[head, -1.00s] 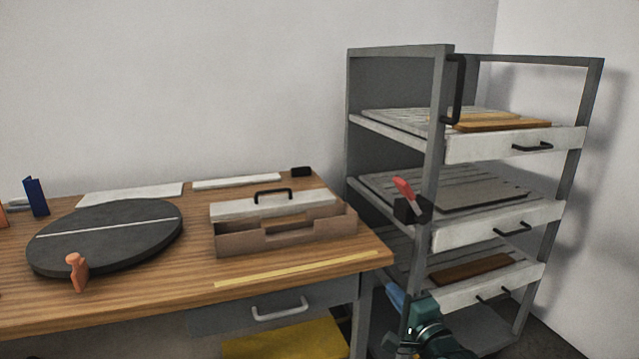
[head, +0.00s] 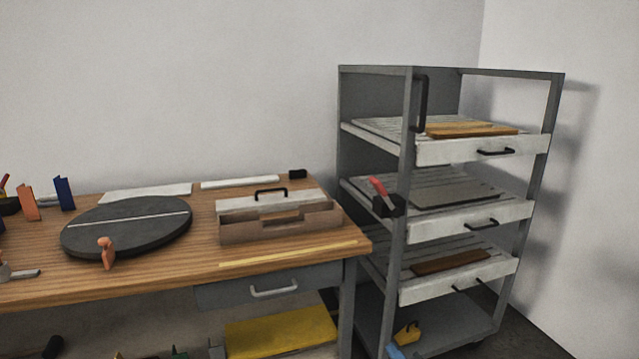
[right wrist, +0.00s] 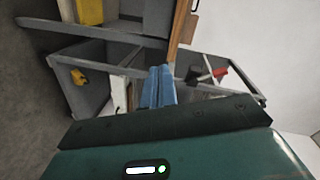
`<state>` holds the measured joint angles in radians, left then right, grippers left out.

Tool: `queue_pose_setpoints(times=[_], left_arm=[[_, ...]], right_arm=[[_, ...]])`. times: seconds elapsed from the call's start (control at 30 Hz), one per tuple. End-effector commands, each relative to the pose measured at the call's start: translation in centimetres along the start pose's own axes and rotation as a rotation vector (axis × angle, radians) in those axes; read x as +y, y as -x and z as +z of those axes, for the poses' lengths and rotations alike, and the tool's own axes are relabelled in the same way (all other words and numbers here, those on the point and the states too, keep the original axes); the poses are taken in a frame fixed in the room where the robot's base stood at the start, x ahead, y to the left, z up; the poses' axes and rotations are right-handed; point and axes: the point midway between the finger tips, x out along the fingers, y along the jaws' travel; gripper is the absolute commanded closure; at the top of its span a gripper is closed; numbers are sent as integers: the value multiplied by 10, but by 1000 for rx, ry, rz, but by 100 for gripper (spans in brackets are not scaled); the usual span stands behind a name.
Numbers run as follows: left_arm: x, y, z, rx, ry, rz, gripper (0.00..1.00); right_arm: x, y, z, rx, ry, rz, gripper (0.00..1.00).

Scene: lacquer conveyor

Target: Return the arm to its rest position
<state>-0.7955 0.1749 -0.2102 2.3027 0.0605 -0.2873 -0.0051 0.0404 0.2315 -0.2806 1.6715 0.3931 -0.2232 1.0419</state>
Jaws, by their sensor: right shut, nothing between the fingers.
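My right gripper (head: 395,352) shows only as blue fingertips at the bottom edge of the head view, in front of the lower part of the grey rack. The rest of that arm is out of the head view. In the right wrist view, the blue fingers (right wrist: 158,88) are together and empty, with the rack and part of the workbench beyond them. No contact with anything shows. My left gripper is not in view.
A grey rack (head: 407,165) with several tray shelves stands right of the wooden workbench (head: 190,268). A red-handled clamp (head: 383,200) sits on its post. A yellow item (head: 407,332) lies at the rack's base. Open floor (right wrist: 40,95) shows at the wrist view's left.

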Motion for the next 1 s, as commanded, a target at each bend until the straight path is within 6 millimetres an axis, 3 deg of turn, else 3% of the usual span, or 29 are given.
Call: queue_pose_setpoints(times=[0.03,0.17,0.4,0.5,0.63,0.83,1.0], left_arm=[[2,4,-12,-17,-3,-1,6],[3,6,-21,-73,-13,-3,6],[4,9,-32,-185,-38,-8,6],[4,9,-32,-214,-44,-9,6],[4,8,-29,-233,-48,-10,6],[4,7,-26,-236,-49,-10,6],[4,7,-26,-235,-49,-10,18]], right_arm=[[-5,19,8,-19,74,34,100],[-2,69,35,-79,331,121,100],[-12,181,74,-263,871,260,100],[-16,210,81,-325,1017,285,100],[-17,228,85,-367,1113,298,100],[-14,230,87,-374,1131,299,100],[-14,229,87,-374,1129,298,100]])
